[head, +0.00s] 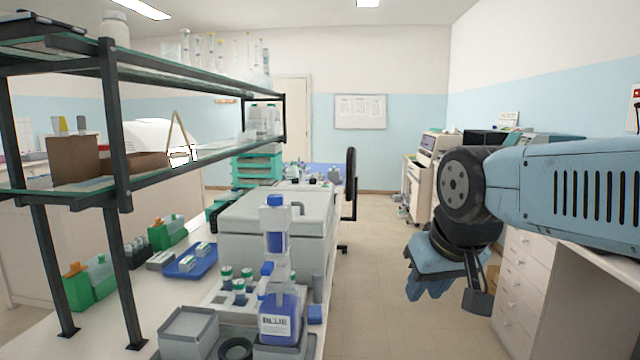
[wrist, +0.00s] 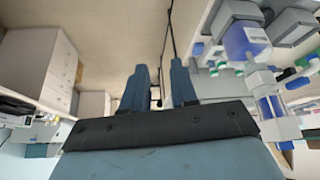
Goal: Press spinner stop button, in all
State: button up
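A large grey box-shaped machine (head: 265,238) with a lid and a handle stands on the left bench. It may be the spinner, but I cannot tell for sure. I cannot make out a stop button in either view; bottles stand in front of part of the machine. My gripper (head: 428,285) hangs over the aisle, right of the bench and apart from everything on it. In the wrist view my gripper (wrist: 160,88) shows two blue fingers with a gap between them and nothing held.
A drawer cabinet (head: 525,285) stands at right. The aisle floor (head: 375,290) is clear.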

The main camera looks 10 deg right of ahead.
grip_shut()
dwell(1.4)
